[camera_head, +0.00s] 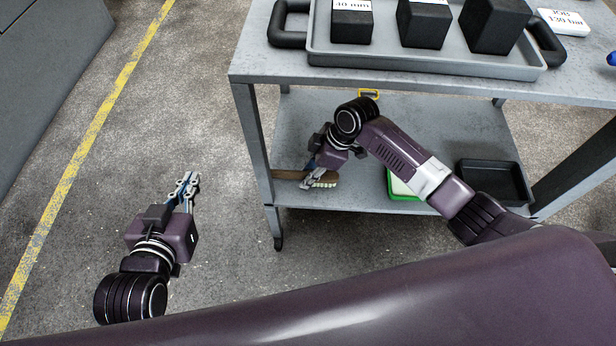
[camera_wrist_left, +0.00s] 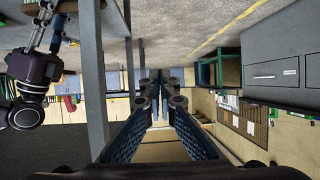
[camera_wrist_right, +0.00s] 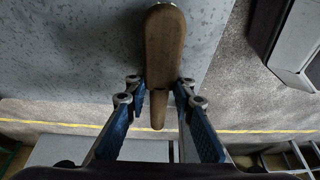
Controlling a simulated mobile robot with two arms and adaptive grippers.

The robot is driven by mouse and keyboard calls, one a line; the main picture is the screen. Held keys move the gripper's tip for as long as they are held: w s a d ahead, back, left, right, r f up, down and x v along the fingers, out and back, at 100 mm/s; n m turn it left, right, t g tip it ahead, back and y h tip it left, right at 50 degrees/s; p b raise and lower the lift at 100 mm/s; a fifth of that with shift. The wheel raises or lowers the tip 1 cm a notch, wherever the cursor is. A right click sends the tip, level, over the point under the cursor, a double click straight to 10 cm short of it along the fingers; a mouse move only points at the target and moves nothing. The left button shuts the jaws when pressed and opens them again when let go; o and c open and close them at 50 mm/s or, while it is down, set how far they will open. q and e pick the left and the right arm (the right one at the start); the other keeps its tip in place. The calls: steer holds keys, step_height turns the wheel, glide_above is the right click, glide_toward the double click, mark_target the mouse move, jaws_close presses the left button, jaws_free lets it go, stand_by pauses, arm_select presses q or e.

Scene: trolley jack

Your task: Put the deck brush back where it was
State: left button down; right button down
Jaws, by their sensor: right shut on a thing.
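The deck brush (camera_head: 325,180) has a brown wooden body and pale bristles. It lies level at the front left corner of the trolley's lower shelf (camera_head: 345,196). I cannot tell whether it touches the shelf or hangs just above it. My right gripper (camera_head: 308,180) is shut on the brush. In the right wrist view the brush's wooden handle (camera_wrist_right: 165,50) runs between the two fingers (camera_wrist_right: 159,95). My left gripper (camera_head: 189,180) is over the floor left of the trolley, empty, with its fingers close together. In the left wrist view its fingertips (camera_wrist_left: 159,80) nearly meet.
The trolley's top (camera_head: 270,65) carries a grey tray (camera_head: 420,65) with black blocks. A trolley post (camera_head: 252,135) stands close left of the brush. Floor at left is clear.

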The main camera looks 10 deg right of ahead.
arm_select(q)
steer(key=shift+w+d+r+t, duration=0.1)
steer(key=shift+w+r+t, duration=0.1)
steer(key=shift+r, duration=0.25)
steer(key=shift+w+d+r+t, duration=0.1)
steer(key=shift+w+r, duration=0.1)
steer(key=shift+r, duration=0.2)
arm_select(e)
steer(key=shift+f, duration=0.35)
steer(key=shift+f, duration=0.1)
steer(key=c, duration=1.7)
jaws_free()
arm_select(q)
steer(key=shift+r, duration=0.1)
arm_select(e)
steer(key=shift+o, duration=0.2)
